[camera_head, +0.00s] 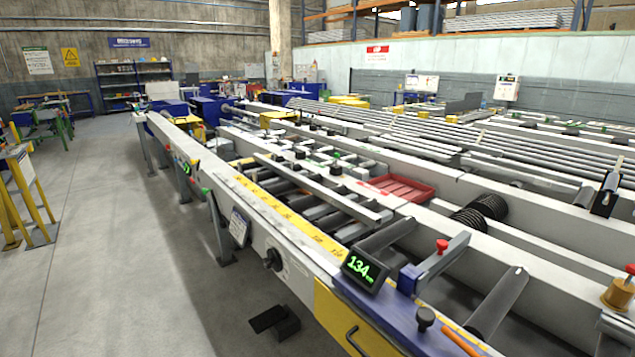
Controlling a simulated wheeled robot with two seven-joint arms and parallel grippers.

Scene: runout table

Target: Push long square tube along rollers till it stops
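A long square tube (320,188), light grey, lies at a slant over the rollers (322,212) in the middle of the runout table (262,238). Its near end is at about the middle of the picture, close to the red tray. More rollers (498,300) lie nearer to me, and the stretch between them and the tube's near end is bare. A grey arm with a red knob on a blue block (410,278), which looks like a stop, stands across the near part of the table, apart from the tube. Neither of my grippers is in view.
A display (364,270) reading 134 stands on the table's front edge beside a yellow scale (290,215). A red tray (398,188) and a black coil (481,212) sit behind the rollers. A black pedal-like object (275,320) is on the floor.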

